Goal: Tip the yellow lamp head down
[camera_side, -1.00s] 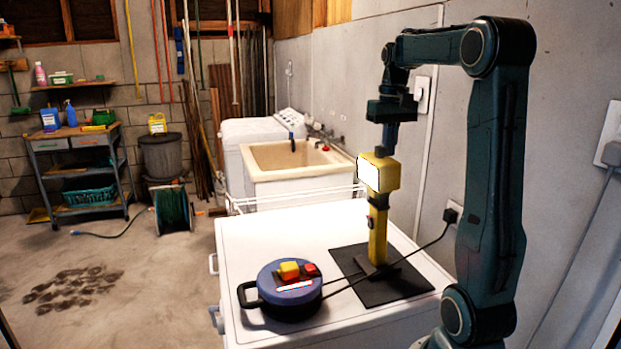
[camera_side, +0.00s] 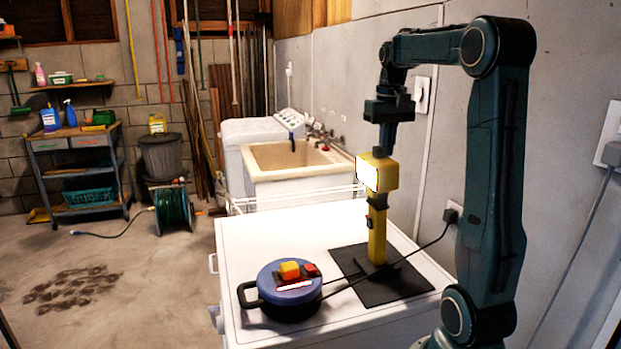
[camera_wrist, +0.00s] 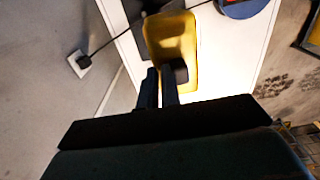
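The yellow lamp (camera_side: 377,235) stands upright on a black mat (camera_side: 353,258) on the white machine top. Its boxy yellow head (camera_side: 385,175) has a lit white face turned left toward the side camera. My gripper (camera_side: 385,150) points down from above, its tips at the top of the head; I cannot tell if they press on it. In the wrist view the fingers (camera_wrist: 160,85) lie close together with nothing seen between them, over the yellow head (camera_wrist: 172,35). A dark part beside the fingertips partly covers the head there.
A black cord (camera_side: 428,240) runs from the lamp area to a wall outlet (camera_side: 451,214). The wall is close on the right. The sink (camera_side: 290,158) lies behind.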

